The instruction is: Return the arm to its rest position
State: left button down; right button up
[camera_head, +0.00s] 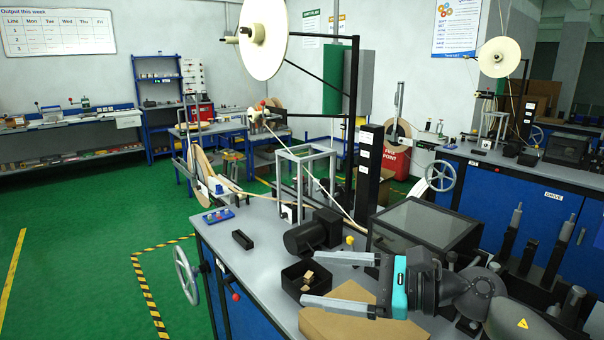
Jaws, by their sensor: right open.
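My right gripper (307,279) reaches in from the right over the front of the grey bench (222,250). Its two long grey fingers point left and are spread wide apart, with nothing held between them. Past the fingertips, a small black bin (287,288) holds a few tan pieces (308,277). The lower finger lies over a brown cardboard piece (345,325) in the picture; I cannot tell whether they touch. My left gripper is not in view.
A cream reel (263,38) hangs high on a black post (353,130), its tape running to the bench. A black motor (313,232) and a dark-lidded box (425,225) stand behind the gripper. A handwheel (187,275) juts from the bench's left side. The green floor at left is open.

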jog(key=w+d+r+m+t+h, duration=0.1)
jog(key=d+r+m+t+h, duration=0.1)
jog(key=m+t, duration=0.7)
jog(key=w+d+r+m+t+h, duration=0.1)
jog(key=d+r+m+t+h, duration=0.2)
jog(key=m, duration=1)
jog(key=s+d+f+m+g+h, duration=0.1)
jog(key=s+d+f+m+h, duration=0.1)
jog(key=d+f+m+h, duration=0.5)
jog(key=s+d+f+m+g+h, duration=0.2)
jog(key=s+f+m+h, duration=0.15)
jog(key=f+m, duration=0.7)
jog(key=s+a+f+m+g, duration=0.1)
jog(key=s+f+m+g, duration=0.5)
jog(key=s, duration=0.5)
jog(key=s+a+f+m+g, duration=0.1)
jog(key=s+f+m+g, duration=0.5)
jog(key=s, duration=0.4)
notch_tip(320, 180, down, 23)
jog(key=s+b, duration=0.1)
jog(key=s, duration=0.1)
jog(key=s+d+f+g+b, duration=0.1)
jog(key=s+d+f, duration=0.2)
jog(key=s+f, duration=1.2)
jog(key=shift+s+g, duration=0.15)
jog(key=shift+g, duration=0.15)
jog(key=shift+f, duration=0.1)
